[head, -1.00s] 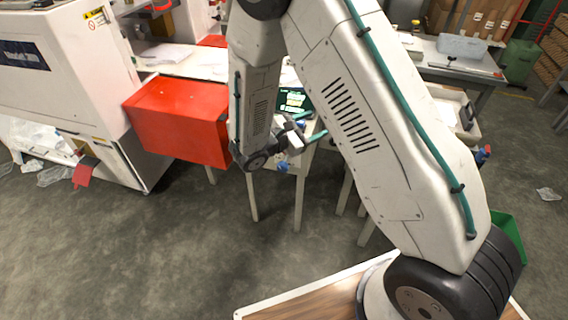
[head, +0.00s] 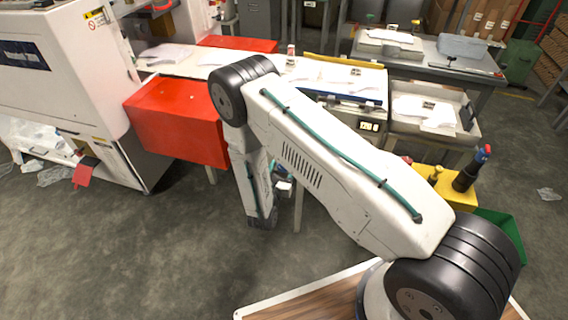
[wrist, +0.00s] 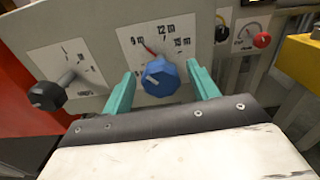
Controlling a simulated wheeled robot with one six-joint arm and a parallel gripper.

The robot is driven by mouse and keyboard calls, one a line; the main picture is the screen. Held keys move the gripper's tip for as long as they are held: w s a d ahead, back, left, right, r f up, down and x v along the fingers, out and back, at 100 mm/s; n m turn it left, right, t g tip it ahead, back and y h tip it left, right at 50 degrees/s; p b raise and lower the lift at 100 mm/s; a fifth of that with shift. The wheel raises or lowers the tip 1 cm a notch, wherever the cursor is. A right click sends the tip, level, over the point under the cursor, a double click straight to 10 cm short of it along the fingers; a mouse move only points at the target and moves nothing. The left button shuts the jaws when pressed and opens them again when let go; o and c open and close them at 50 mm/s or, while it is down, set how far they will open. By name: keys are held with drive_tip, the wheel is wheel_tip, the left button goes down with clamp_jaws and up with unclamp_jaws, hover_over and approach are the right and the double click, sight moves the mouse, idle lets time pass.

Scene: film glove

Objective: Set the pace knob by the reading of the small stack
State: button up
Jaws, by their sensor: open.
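The blue pace knob (wrist: 160,78) is on a pale panel in the wrist view, with a scale marked 9m, 12m and 15m around it. A red pointer line (wrist: 150,50) lies between 9m and 12m. My gripper (wrist: 162,72) is open, its teal fingers to the left and right of the knob; I cannot tell whether they touch it. In the head view my gripper (head: 283,183) is small and mostly behind my arm. I cannot tell which white pile is the small stack.
In the head view a red box (head: 178,122) is left of my arm, and a yellow block (head: 452,185) with a black handle is to the right.

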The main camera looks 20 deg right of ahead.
drive_tip(key=shift+x, duration=1.45)
drive_tip(key=c, duration=1)
drive_tip(key=shift+m, duration=0.3)
drive_tip(key=m, duration=1.1)
